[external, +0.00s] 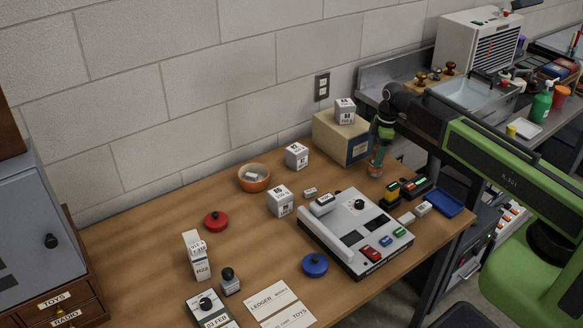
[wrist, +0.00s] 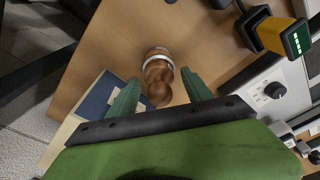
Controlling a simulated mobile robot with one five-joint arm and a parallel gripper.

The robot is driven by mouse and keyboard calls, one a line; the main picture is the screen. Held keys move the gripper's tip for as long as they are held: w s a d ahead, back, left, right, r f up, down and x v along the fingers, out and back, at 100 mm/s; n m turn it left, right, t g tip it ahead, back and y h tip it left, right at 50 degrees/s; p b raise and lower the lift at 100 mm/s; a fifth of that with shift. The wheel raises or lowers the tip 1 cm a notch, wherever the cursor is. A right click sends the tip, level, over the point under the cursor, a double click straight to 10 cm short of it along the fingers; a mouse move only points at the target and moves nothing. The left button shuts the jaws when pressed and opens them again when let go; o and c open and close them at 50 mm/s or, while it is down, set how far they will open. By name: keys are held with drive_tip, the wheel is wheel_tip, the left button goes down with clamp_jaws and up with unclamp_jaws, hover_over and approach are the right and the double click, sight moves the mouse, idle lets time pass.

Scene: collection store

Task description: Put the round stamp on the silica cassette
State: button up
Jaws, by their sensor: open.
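The round stamp (wrist: 158,66), with a turned brown wooden handle and a pale ring, shows in the wrist view on the wooden desk. My gripper (wrist: 160,84) is open, with one green finger on each side of the handle and gaps between. In the external view, my gripper (external: 378,154) points down at the desk's back right, beside a tan box, and the stamp (external: 375,169) shows partly beneath it. I cannot tell which thing is the silica cassette.
A grey console (external: 345,226) stands right of centre. A tan box (external: 340,138) with a white cube (external: 345,110) on top is close to my gripper. A yellow and black device (external: 392,191) and a blue tray (external: 444,202) are nearby. The desk's left middle has free room.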

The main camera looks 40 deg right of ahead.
drive_tip(key=r+p, duration=0.7)
drive_tip(key=r, duration=0.1)
drive_tip(key=d+r+p, duration=0.1)
drive_tip(key=r+p, duration=0.3)
drive_tip(key=shift+s+d+r+p, duration=0.1)
drive_tip(key=shift+s+p, duration=0.25)
drive_tip(key=shift+s, duration=0.05)
drive_tip(key=s+a+m+h, duration=0.1)
drive_tip(key=s+a+m, duration=0.2)
drive_tip(key=s+m, duration=0.8)
drive_tip(key=shift+s+f+g, duration=0.25)
drive_tip(key=shift+s+g, duration=0.15)
drive_tip(key=shift+s, duration=0.1)
